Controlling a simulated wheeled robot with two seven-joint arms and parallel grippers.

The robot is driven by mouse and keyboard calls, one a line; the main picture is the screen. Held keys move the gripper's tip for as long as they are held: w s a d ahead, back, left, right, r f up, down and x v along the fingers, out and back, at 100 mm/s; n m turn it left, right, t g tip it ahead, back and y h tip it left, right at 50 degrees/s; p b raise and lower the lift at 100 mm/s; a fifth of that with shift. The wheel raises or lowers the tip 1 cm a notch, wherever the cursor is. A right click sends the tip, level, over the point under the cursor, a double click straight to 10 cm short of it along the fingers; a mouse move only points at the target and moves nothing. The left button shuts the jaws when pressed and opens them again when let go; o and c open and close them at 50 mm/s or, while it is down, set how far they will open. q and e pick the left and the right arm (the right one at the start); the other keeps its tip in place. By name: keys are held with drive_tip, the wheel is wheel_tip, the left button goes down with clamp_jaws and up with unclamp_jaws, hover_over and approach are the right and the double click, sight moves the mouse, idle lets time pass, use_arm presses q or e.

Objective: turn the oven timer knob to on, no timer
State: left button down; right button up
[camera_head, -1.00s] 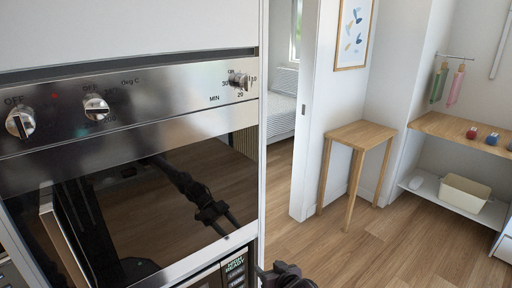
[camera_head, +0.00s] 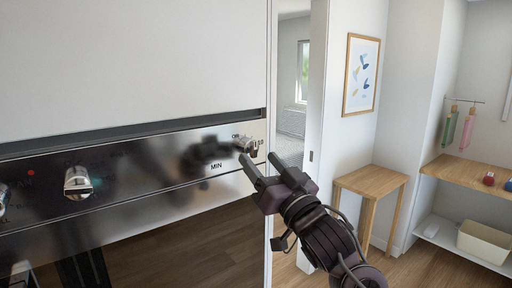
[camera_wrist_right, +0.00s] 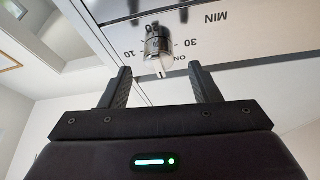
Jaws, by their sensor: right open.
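The oven timer knob (camera_head: 245,144) is a small silver knob at the right end of the steel control panel, above the print "MIN". In the right wrist view the knob (camera_wrist_right: 159,42) sits beyond the fingertips, about midway between them, with numbers and "ON" printed around it. My right gripper (camera_head: 256,164) is open, just in front of and slightly below the knob. In the right wrist view my right gripper (camera_wrist_right: 160,76) has nothing between its fingers and appears apart from the knob. My left gripper is not in view.
Another knob (camera_head: 77,183) is on the panel to the left, and one more is cut off at the left edge. The dark oven door (camera_head: 150,244) is below the panel. A small wooden table (camera_head: 369,182) and a shelf with a cream bin (camera_head: 485,243) stand at the right.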

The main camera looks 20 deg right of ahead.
sight(256, 154)
drive_tip(key=p+x, duration=0.1)
drive_tip(key=x, duration=0.2)
drive_tip(key=shift+w, duration=0.2)
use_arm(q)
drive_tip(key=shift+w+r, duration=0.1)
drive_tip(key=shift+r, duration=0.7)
use_arm(e)
drive_tip(key=shift+s, duration=0.1)
drive_tip(key=shift+c, duration=0.4)
drive_tip(key=c, duration=0.9)
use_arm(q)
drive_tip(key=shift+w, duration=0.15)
use_arm(e)
drive_tip(key=shift+n, duration=0.3)
